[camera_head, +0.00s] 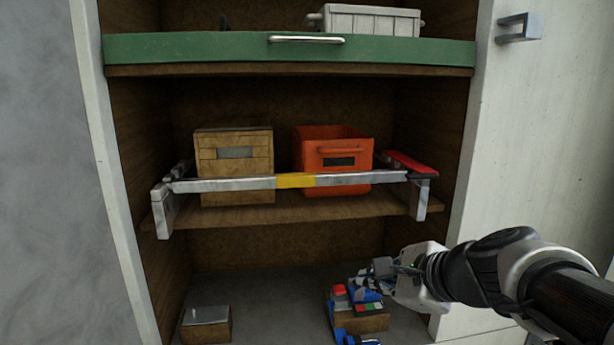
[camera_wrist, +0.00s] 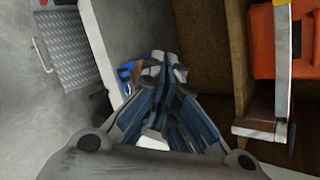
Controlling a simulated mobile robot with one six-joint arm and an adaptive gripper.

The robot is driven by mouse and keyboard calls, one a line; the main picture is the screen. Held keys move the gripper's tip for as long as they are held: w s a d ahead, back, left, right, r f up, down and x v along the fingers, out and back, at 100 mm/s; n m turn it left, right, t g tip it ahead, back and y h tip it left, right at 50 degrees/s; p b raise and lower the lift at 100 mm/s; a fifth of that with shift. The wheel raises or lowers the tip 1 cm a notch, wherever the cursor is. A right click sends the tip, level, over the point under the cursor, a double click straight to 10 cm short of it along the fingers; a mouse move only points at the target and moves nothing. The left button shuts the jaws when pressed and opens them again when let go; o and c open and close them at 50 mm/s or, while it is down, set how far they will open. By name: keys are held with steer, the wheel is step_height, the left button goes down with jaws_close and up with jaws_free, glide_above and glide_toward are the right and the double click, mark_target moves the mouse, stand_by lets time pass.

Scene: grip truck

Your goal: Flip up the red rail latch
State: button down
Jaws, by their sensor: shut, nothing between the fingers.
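The red rail latch (camera_head: 410,163) lies roughly flat at the right end of the shelf rail, pointing back into the cabinet. The pale metal rail (camera_head: 235,184) spans the shelf front and has a yellow middle section (camera_head: 296,180). My gripper (camera_head: 366,284) is below the latch and a little to its left, near the lower compartment, well apart from it. In the wrist view my gripper (camera_wrist: 162,66) has its fingers together with nothing held. The rail's pale right end (camera_wrist: 260,130) shows at the right there; the latch itself is hard to make out.
A wooden box (camera_head: 235,165) and an orange bin (camera_head: 333,160) stand on the shelf behind the rail. A green drawer front (camera_head: 200,47) is above. Below are a small box (camera_head: 206,325) and blue items (camera_head: 340,305) near my gripper. A white side panel (camera_head: 520,140) borders the right.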

steer(key=w+d+r+m+t+h+p, duration=0.1)
steer(key=w+d+r+m+t, duration=0.1)
steer(key=w+d+r+m, duration=0.2)
steer(key=w+d+r+m+t+h+p, duration=0.2)
steer(key=w+d+r+m, duration=0.2)
steer(key=d+m, duration=0.6)
steer(key=w+d, duration=0.2)
steer(key=d, duration=0.1)
steer(key=shift+d, duration=0.2)
steer(key=shift+f, duration=0.1)
